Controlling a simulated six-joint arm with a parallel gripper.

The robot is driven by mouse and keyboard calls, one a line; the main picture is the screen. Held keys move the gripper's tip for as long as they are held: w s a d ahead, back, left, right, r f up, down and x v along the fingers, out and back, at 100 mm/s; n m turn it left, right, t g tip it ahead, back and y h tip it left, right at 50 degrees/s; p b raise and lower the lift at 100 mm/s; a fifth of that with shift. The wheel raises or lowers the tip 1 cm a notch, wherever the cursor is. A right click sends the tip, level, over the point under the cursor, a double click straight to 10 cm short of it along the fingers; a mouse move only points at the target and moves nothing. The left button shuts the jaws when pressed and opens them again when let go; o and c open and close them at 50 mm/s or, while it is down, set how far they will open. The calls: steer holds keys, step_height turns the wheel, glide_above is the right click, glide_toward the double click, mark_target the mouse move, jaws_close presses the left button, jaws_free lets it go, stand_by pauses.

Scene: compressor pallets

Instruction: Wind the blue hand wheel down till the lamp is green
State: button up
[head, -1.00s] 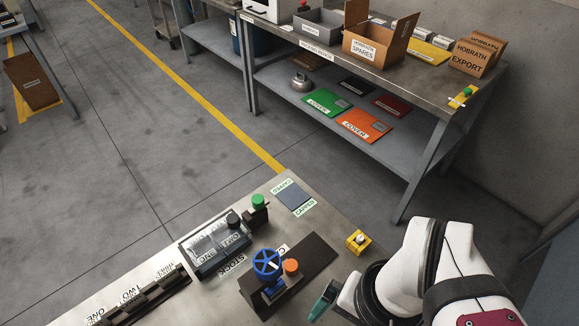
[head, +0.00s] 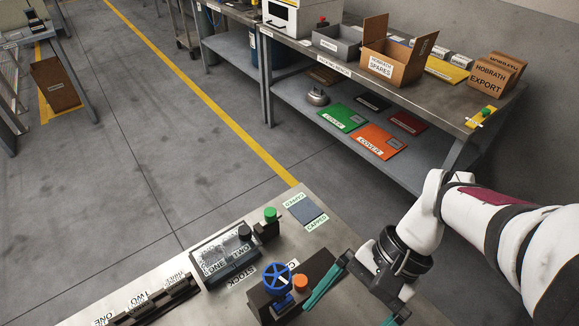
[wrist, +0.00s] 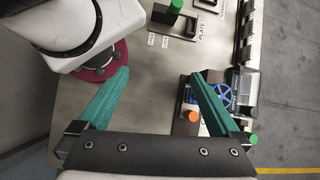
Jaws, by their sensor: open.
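The blue hand wheel (head: 278,276) stands on a dark fixture near the front of the bench, and it also shows in the wrist view (wrist: 226,92). An orange round cap (head: 300,282) is just right of it, also in the wrist view (wrist: 193,116). I cannot tell whether this cap is the lamp; no lit lamp is clear. My gripper (head: 346,316) is open and empty, right of the wheel, with teal fingers spread. In the wrist view my gripper (wrist: 160,76) has its right finger in front of part of the wheel's fixture.
A green-topped black post (head: 270,215) stands behind the wheel, beside a clear-lidded stock box (head: 226,252). A slotted rack (head: 160,300) is at left. A dark pad (head: 304,211) lies at the bench's far corner. A packing bench (head: 440,98) stands beyond the floor gap.

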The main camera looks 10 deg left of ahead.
steer(key=w+f+m+g+y, duration=0.2)
steer(key=w+f+m+y, duration=0.1)
steer(key=w+y, duration=0.35)
steer(key=m+t+y, duration=0.2)
steer(key=m+y, duration=0.3)
steer(key=y, duration=0.1)
glide_toward(262, 282)
steer(key=x, duration=0.3)
steer(key=r+x, duration=0.1)
steer(key=x, duration=0.2)
steer(key=r+x, duration=0.1)
steer(key=x, duration=0.3)
steer(key=shift+s+r, duration=0.2)
steer(key=shift+r, duration=0.05)
steer(key=shift+c, duration=0.2)
steer(key=c, duration=1.3)
steer(key=shift+w+m+t, duration=0.2)
steer(key=shift+m+t, duration=0.2)
steer(key=shift+t, duration=0.6)
steer(key=shift+c, duration=0.2)
steer(key=o, duration=1.4)
